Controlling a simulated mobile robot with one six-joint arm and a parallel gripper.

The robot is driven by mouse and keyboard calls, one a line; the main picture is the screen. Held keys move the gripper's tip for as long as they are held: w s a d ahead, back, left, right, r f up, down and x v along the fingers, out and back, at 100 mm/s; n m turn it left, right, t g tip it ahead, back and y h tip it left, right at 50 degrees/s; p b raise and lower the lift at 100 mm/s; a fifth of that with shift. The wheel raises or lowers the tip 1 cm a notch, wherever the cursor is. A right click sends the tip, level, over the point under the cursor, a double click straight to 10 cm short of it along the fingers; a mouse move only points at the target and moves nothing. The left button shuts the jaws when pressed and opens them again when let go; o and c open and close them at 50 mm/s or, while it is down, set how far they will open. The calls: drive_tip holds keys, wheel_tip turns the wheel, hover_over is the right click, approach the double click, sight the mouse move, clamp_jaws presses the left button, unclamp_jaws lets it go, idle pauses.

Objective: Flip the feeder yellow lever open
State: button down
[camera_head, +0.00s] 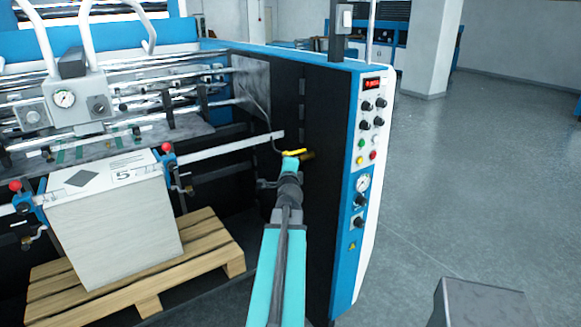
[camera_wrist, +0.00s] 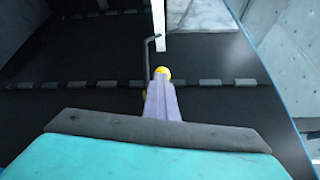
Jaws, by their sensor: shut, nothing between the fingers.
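The yellow lever (camera_head: 293,152) is on the dark inner side of the machine, at the end of a thin bent grey pipe, and looks roughly level. My gripper (camera_head: 290,165) is right at it, overlapping its lower edge in the head view; its fingers are mostly hidden there. In the wrist view my gripper's fingers (camera_wrist: 161,88) are shut together. A rounded yellow end of the lever (camera_wrist: 162,73) shows just past the fingertips, and a bit of yellow shows at their left side. I cannot tell whether they touch.
A blue-edged control panel (camera_head: 368,150) with knobs stands right of my arm. A paper stack (camera_head: 125,225) on a wooden pallet (camera_head: 205,262) is at left, with a pale rail (camera_head: 225,148) running toward the lever. Open floor (camera_head: 460,190) lies right.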

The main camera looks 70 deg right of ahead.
drive_tip(key=shift+w+d+r, duration=0.15)
drive_tip(key=shift+w+r, duration=0.4)
drive_tip(key=a+b, duration=0.1)
drive_tip(key=s+a+b, duration=0.1)
drive_tip(key=b, duration=0.1)
drive_tip(key=a+f+b, duration=0.1)
drive_tip(key=a, duration=0.1)
drive_tip(key=shift+s+f+b, duration=0.1)
drive_tip(key=shift+s+b, duration=0.25)
drive_tip(key=b, duration=0.3)
drive_tip(key=shift+w, duration=0.1)
drive_tip(key=b, duration=0.4)
drive_tip(key=shift+a+b, duration=0.3)
drive_tip(key=b, duration=0.4)
drive_tip(key=shift+s+a+b, duration=0.3)
drive_tip(key=shift+a+b, duration=0.05)
drive_tip(key=s+a+b, duration=0.1)
drive_tip(key=b, duration=0.3)
